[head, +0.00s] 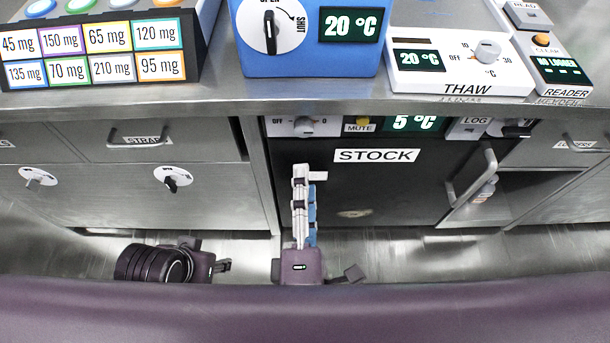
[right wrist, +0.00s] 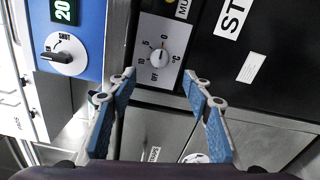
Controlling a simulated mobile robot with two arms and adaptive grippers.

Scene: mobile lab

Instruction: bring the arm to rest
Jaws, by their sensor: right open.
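My right gripper (head: 308,178) points away from me in the head view, in front of the dark STOCK door (head: 390,190). It is seen nearly edge-on there. In the right wrist view its two blue-padded fingers (right wrist: 159,76) are spread wide with nothing between them. Past the fingertips is a panel with a white temperature dial (right wrist: 155,57); I cannot tell how far off it is. Part of my left arm (head: 165,263) shows low at the left of the head view, but its fingers are not visible.
Cabinets with drawers (head: 150,141) stand under a metal worktop (head: 200,101). On top are a dose-label rack (head: 100,58), a blue 20 °C unit (head: 300,62) and the THAW unit (head: 455,77). The STOCK door handle (head: 470,187) sticks out to the right of my right gripper.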

